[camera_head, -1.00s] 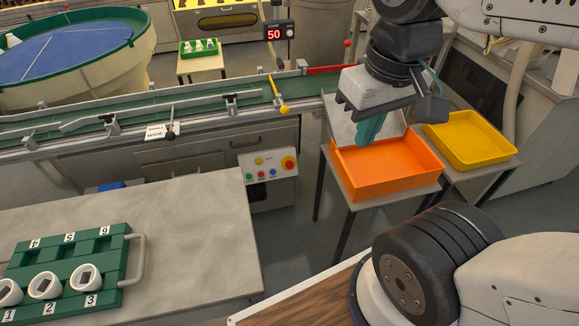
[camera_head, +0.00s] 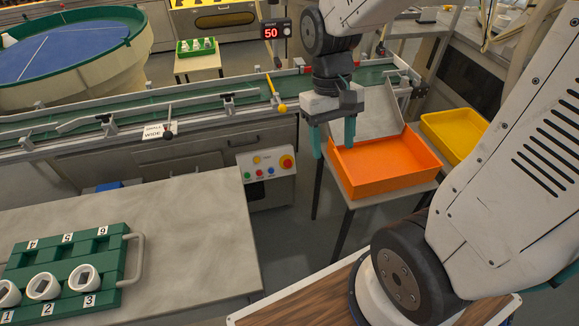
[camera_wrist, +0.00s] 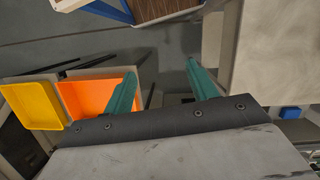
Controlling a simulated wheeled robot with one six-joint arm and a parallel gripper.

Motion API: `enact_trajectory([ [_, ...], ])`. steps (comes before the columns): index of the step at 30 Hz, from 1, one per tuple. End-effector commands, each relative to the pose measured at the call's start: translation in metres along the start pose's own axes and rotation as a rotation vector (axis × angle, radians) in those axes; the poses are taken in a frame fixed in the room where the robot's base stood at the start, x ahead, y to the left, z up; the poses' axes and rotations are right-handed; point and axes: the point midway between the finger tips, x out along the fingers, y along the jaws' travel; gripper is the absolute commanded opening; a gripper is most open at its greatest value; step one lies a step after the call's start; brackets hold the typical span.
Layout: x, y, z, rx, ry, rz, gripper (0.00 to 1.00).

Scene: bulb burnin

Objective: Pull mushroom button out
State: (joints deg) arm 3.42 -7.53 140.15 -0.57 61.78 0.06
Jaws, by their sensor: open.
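The red mushroom button (camera_head: 287,162) sits at the right end of the control panel (camera_head: 266,168) on the front of the conveyor cabinet in the head view. My gripper (camera_head: 334,140) hangs to the right of the button, fingers pointing down, in front of the conveyor and by the left side of the orange bin. It is open, with its two teal fingers apart and nothing between them. The gripper also shows in the wrist view (camera_wrist: 163,78), fingers spread above the floor. I do not see the button in the wrist view.
The orange bin (camera_head: 385,188) stands on a small table close to the gripper, with a yellow bin (camera_head: 452,135) beyond. A grey table (camera_head: 190,225) carries a green numbered rack (camera_head: 105,262) at lower left. The conveyor (camera_head: 200,100) runs behind the panel. Floor shows between tables.

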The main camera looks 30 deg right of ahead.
Motion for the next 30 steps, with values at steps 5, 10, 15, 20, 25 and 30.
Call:
enact_trajectory([
  [5, 0.045, 0.007, -0.062, 0.005, -0.002, -0.001, 0.57],
  [10, 0.097, 0.015, -0.122, 0.005, 0.041, -0.001, 0.57],
  [15, 0.16, 0.022, -0.18, 0.001, 0.111, 0.0, 0.57],
  [20, 0.226, 0.03, -0.229, -0.005, 0.201, 0.001, 0.57],
  [25, 0.3, 0.036, -0.274, -0.013, 0.321, 0.004, 0.57],
  [30, 0.375, 0.042, -0.31, -0.024, 0.472, 0.01, 0.57],
])
